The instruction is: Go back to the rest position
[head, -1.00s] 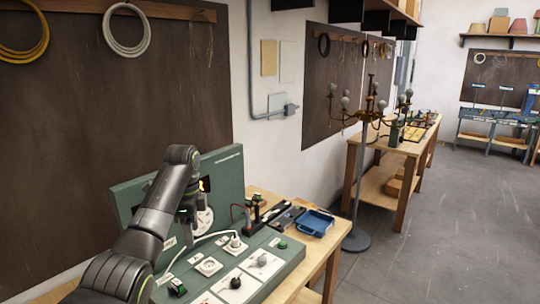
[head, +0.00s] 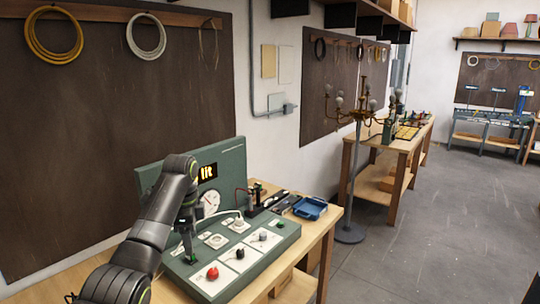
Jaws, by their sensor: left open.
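My left arm comes in from the lower left and bends down at the wrist. My left gripper (head: 189,257) points down over the left part of the green test panel (head: 258,268), and its small jaws are open. I cannot tell whether the tips touch the panel. A red knob (head: 213,273) and darker knobs sit on white plates of the panel. My right gripper is not in view.
The panel stands on a wooden bench (head: 318,232). A blue tray (head: 310,208) lies at its far end. A lamp stand with several bulbs (head: 355,160) stands beyond. Grey floor (head: 430,240) is open at the right.

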